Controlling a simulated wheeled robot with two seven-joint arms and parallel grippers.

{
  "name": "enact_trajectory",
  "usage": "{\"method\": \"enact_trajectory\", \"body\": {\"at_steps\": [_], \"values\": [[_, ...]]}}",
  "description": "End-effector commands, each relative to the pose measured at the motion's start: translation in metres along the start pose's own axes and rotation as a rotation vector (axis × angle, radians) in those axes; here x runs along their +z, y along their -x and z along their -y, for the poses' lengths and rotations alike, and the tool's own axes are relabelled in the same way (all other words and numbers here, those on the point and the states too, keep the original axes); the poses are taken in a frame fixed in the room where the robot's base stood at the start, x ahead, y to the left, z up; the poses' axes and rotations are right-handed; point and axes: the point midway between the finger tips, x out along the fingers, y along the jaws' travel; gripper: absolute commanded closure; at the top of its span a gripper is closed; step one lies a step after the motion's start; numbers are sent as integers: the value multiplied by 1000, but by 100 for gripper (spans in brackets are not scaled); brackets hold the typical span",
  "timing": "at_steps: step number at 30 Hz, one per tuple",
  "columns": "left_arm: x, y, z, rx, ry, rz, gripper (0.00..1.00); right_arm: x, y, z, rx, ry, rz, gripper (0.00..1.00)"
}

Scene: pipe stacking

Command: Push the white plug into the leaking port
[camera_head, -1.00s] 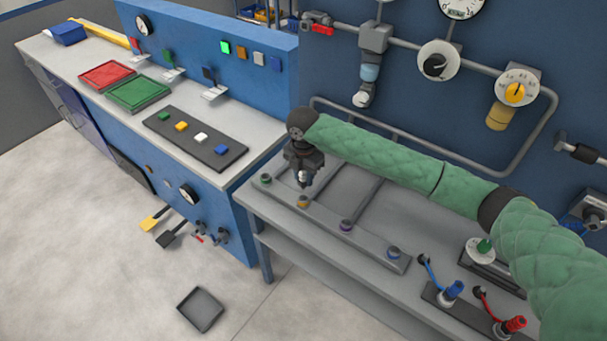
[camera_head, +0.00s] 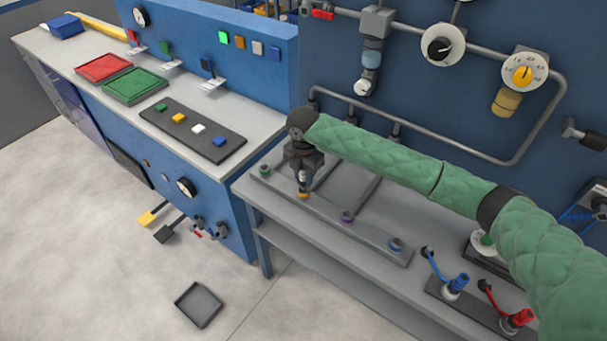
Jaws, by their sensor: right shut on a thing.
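My right gripper (camera_head: 303,178), at the end of the green-sleeved arm, points down over the grey strip of ports (camera_head: 372,236) on the right bench. It is shut on the white plug, which is mostly hidden; a small pale bit shows between the fingertips. The tips are right above the orange-ringed port (camera_head: 303,195). I cannot tell whether the plug touches it. The green-ringed port (camera_head: 265,170) is to the left; the purple (camera_head: 347,217) and blue (camera_head: 396,243) ports are to the right. No leak is visible. My left gripper is out of view.
Blue (camera_head: 456,285) and red (camera_head: 518,319) connectors with cables stand at the front right of the bench. Pipes and a gauge with a yellow knob (camera_head: 523,75) are on the wall behind. A blue console with coloured buttons stands left. A grey tray (camera_head: 198,304) lies on the floor.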

Motion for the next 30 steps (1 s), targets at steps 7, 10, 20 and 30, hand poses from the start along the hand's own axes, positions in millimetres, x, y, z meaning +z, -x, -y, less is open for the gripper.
{"method": "enact_trajectory", "body": {"at_steps": [7,10,20,30], "values": [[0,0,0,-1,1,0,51,0,0,0,0,0,0,100],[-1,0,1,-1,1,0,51,0,0,0,0,0,0,100],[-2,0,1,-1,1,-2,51,0,-3,0,0,0,0,100],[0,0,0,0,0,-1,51,0,-10,0,0,0,0,100]]}}
